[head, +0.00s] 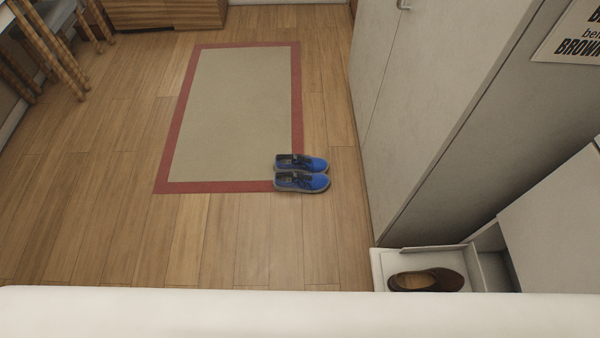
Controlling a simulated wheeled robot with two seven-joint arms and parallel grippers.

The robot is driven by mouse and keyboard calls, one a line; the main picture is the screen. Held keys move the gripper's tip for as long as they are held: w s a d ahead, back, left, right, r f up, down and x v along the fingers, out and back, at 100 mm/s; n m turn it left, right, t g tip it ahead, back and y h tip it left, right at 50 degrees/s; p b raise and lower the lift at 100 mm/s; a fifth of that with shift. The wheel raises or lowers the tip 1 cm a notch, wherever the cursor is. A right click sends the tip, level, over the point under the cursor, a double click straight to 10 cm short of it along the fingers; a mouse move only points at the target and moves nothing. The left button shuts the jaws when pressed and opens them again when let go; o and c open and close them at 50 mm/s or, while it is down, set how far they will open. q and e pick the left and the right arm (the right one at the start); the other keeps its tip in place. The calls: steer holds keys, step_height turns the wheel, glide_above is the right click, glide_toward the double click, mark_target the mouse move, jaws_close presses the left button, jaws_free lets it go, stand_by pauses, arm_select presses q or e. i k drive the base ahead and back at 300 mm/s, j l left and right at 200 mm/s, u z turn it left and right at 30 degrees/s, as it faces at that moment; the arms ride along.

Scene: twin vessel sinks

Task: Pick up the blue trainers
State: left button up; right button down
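A pair of blue trainers (302,172) with dark openings and grey soles sits on the floor in the head view, right of the middle. The two shoes lie side by side with their toes to the right. They rest across the lower right corner of a beige rug with a red border, partly on the bare wood. Neither of my grippers shows in this view.
The rug (230,110) lies flat on the wooden floor. A tall white cabinet (400,110) stands to the right. A brown shoe (426,280) lies in a low white tray at lower right. Wooden chair legs (60,55) stand at upper left. The floor left of the trainers is clear.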

mark_target(295, 172)
steer(key=i+j+z, duration=0.1)
steer(key=z, duration=1.2)
steer(key=j+z, duration=0.35)
steer(key=j, duration=0.2)
steer(key=j+z, duration=0.4)
steer(key=j, duration=0.2)
steer(key=j+z, duration=0.35)
steer(key=j, duration=0.25)
steer(key=k+j+z, duration=0.15)
steer(key=j+z, duration=0.2)
steer(key=j, duration=0.2)
